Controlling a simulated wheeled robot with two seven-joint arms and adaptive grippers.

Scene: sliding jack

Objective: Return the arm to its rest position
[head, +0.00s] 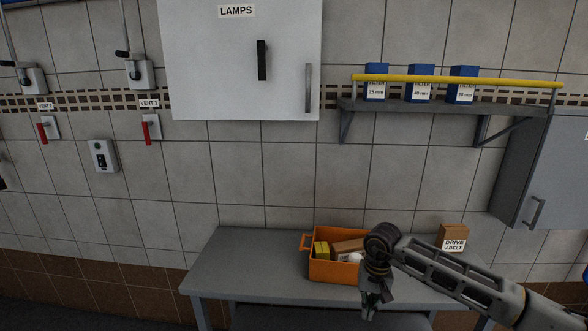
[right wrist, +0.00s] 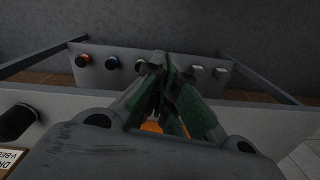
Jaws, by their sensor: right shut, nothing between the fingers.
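My right arm (head: 455,275) reaches in from the lower right of the head view, across the front of the grey table. Its gripper (head: 369,308) points down in front of the orange crate's right end. The gripper is shut and holds nothing. In the right wrist view the closed fingers (right wrist: 168,70) meet near the middle, with green pads showing. My left arm and left gripper are not in view.
The orange crate (head: 333,271) with boxes inside stands on the grey table (head: 235,265), partly hidden by my arm. A brown V-belt box (head: 454,238) stands behind the arm. Above are a yellow-railed shelf (head: 440,106) and a lamps cabinet (head: 220,65). The table's left part is clear.

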